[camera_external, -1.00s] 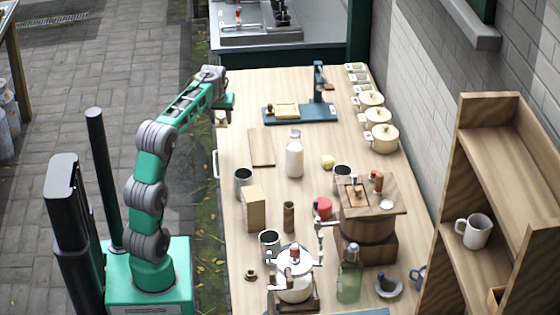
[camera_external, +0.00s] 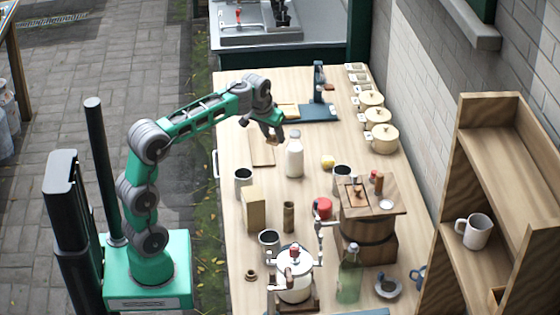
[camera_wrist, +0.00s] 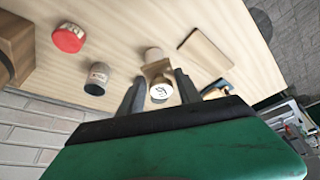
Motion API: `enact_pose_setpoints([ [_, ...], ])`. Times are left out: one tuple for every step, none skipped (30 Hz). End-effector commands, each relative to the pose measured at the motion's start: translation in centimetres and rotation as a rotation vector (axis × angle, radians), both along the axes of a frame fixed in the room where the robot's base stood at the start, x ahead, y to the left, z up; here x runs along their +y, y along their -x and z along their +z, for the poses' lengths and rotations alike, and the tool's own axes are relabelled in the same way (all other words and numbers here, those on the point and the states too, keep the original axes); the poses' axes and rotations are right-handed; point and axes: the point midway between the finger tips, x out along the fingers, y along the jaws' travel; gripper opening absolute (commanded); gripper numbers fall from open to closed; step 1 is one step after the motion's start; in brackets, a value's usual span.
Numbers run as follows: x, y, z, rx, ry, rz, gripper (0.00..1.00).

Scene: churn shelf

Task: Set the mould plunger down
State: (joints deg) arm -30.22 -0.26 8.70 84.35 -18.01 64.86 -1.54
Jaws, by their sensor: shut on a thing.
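A thin wooden board (camera_external: 262,150) lies left of the bottle. A blue stand (camera_external: 318,112) is behind. A metal cup (camera_external: 243,183), a box (camera_external: 254,210) and a red lid (camera_external: 323,208) stand nearer.

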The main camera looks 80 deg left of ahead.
Motion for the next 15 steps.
enact_pose_setpoints([
  [-1.8, -0.9, 0.5, 0.0, -0.001, -0.035, 0.0],
  [-2.8, -1.3, 0.6, 0.0, -0.001, -0.05, 0.0],
  [-4.0, -1.7, 0.5, 0.0, 0.0, -0.07, 0.0],
  [-4.9, -2.0, 0.6, 0.0, -0.001, -0.084, 0.0],
  [-5.7, -2.3, 0.6, 0.0, -0.001, -0.097, 0.0],
  [-6.8, -2.6, 0.5, 0.001, 0.0, -0.112, 0.0],
  [-7.6, -2.7, 0.4, 0.001, -0.001, -0.123, 0.0],
  [-8.3, -2.9, 0.4, 0.001, -0.001, -0.131, 0.0],
  [-9.3, -3.0, 0.3, 0.001, -0.001, -0.14, 0.0],
  [-9.9, -3.0, 0.2, 0.0, -0.001, -0.146, 0.0],
  [-10.6, -3.1, 0.1, 0.001, -0.001, -0.15, 0.0],
  [-11.4, -3.1, 0.0, 0.001, -0.002, -0.154, 0.0],
  [-12.0, -3.0, -0.2, 0.001, -0.001, -0.151, 0.0],
  [-12.5, -2.9, -0.3, 0.003, -0.001, -0.148, 0.0],
  [-13.2, -2.7, -0.6, 0.002, -0.002, -0.139, 0.0],
])
